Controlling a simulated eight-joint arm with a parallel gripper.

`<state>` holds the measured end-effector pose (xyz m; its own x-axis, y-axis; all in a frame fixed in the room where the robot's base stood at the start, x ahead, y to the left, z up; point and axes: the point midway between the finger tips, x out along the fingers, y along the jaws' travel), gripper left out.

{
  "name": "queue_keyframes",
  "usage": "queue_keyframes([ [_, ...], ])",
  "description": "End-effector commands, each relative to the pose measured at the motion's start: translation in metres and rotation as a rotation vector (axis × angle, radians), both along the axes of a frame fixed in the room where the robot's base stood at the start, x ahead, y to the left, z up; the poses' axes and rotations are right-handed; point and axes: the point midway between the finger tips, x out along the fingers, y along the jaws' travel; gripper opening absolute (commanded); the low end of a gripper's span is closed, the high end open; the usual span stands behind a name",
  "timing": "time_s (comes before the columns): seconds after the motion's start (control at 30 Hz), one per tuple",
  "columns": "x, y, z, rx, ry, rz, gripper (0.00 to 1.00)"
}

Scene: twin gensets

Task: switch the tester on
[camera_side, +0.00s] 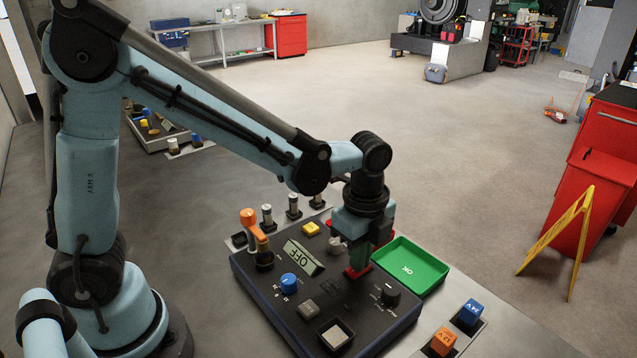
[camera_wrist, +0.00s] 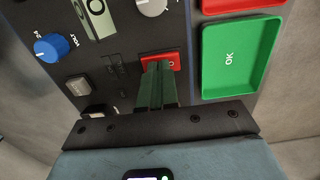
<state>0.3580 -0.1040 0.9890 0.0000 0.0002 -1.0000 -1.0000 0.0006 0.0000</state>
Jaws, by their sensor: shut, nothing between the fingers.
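The tester (camera_side: 275,305) is a dark box on the bench, and its display (camera_side: 303,257) reads OFF. A red switch plate (camera_side: 352,272) sits on its top, and also shows in the wrist view (camera_wrist: 173,58). My gripper (camera_side: 357,268) points down with its green fingers together and empty. In the wrist view the fingertips (camera_wrist: 157,66) overlap the red plate, hiding part of it. I cannot tell whether they touch it. A blue knob (camera_side: 288,283), a black knob (camera_side: 385,294) and a pale knob (camera_wrist: 152,6) are also on the tester.
A green OK tray (camera_side: 412,268) lies right beside the tester, with a red tray (camera_wrist: 235,5) next to it. An orange-handled part (camera_side: 249,218) stands at the tester's back left. Blue and orange blocks (camera_side: 471,312) (camera_side: 443,341) sit in a holder at front right.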

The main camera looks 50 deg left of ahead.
Motion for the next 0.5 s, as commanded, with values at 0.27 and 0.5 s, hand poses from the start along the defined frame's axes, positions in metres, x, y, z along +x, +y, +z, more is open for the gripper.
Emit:
queue_keyframes([
  [0.27,-0.0009,-0.0001,0.0007,0.0,-0.001,0.0,0.0],
  [0.5,-0.0007,-0.0001,0.0098,0.0,-0.001,0.0,0.0],
])
